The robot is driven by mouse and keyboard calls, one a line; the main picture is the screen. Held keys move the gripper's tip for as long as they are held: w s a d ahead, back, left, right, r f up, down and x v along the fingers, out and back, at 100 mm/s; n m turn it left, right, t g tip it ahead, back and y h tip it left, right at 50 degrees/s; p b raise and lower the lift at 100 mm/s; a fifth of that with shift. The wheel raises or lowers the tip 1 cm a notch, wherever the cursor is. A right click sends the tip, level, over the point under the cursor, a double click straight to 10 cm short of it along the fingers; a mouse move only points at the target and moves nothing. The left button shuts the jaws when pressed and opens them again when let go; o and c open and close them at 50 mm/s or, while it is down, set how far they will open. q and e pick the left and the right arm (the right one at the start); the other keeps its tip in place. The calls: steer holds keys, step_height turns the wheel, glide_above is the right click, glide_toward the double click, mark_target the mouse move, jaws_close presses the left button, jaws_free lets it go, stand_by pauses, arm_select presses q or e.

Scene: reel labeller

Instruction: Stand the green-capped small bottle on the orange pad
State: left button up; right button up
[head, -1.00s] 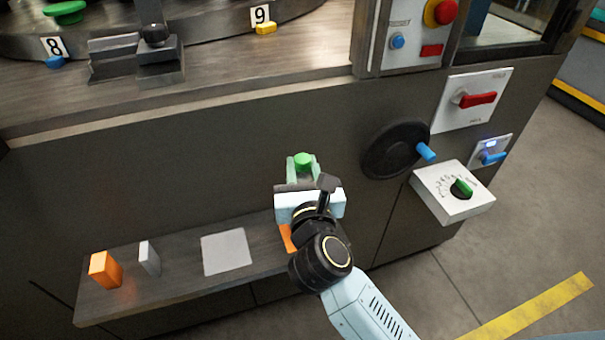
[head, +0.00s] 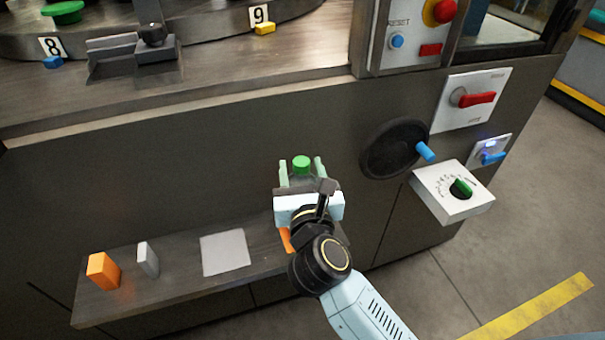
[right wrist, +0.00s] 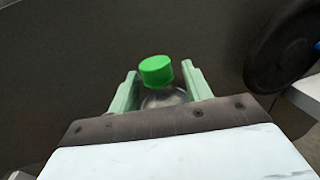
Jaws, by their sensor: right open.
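The green-capped small bottle (head: 302,163) stands upright between the parted fingers of my right gripper (head: 301,170). In the right wrist view its green cap (right wrist: 156,70) and clear shoulder show, with a gap to the finger on each side. My right gripper (right wrist: 160,90) is open around the bottle; its lower body is hidden behind the gripper. The orange pad (head: 286,240) shows only as a sliver on the shelf beside my right wrist, mostly covered by the arm. Whether the bottle's base rests on the pad cannot be seen. My left gripper is not in view.
The shelf (head: 180,296) also holds a grey square pad (head: 225,252), an orange block (head: 103,271) and a grey block (head: 148,259). A black handwheel (head: 393,148) and a white dial box (head: 453,192) stick out to the right. The machine's front panel rises behind the bottle.

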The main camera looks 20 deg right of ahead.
steer(key=shift+r, duration=0.2)
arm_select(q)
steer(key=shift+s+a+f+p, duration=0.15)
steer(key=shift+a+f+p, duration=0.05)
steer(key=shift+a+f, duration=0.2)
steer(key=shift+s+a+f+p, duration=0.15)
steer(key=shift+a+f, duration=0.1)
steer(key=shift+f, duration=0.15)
arm_select(e)
steer(key=s+a, duration=0.2)
steer(key=s, duration=1)
steer(key=shift+w, duration=0.1)
